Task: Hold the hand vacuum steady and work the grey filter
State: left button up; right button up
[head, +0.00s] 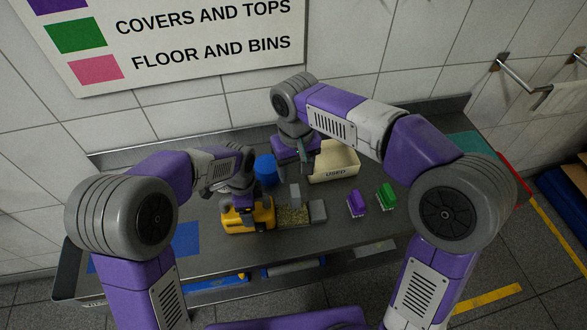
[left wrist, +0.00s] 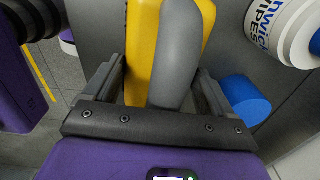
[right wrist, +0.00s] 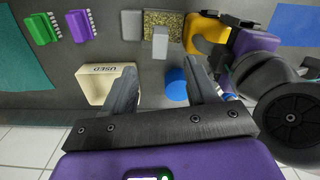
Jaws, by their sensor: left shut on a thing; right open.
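The yellow hand vacuum (head: 262,216) lies on the dark bench, with a speckled section (head: 293,216) and a grey end block (head: 318,210) to its right. My left gripper (head: 238,196) is shut on its grey handle, seen in the left wrist view (left wrist: 173,60). A light grey block, apparently the filter (head: 295,194), stands up at the speckled section; it also shows in the right wrist view (right wrist: 160,40). How deep it sits, I cannot tell. My right gripper (right wrist: 164,85) is open and empty, apart from the filter, above the back of the bench.
A cream bin marked USED (head: 338,166) stands behind the vacuum, near my right gripper. A blue cylinder (head: 265,170) stands left of it. Purple (head: 356,204) and green (head: 387,196) brushes lie to the right. A wipes tub (left wrist: 285,30) shows in the left wrist view.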

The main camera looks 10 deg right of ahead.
aim_at(295, 192)
jog(key=m, duration=0.2)
jog(key=shift+f+m, duration=0.2)
jog(key=shift+m, duration=0.2)
jog(key=shift+f, duration=0.15)
notch_tip(295, 192, down, 12)
jog(key=shift+r, duration=0.15)
grip_shut()
dwell(0.4)
jog(key=shift+r, duration=0.3)
dwell(1.9)
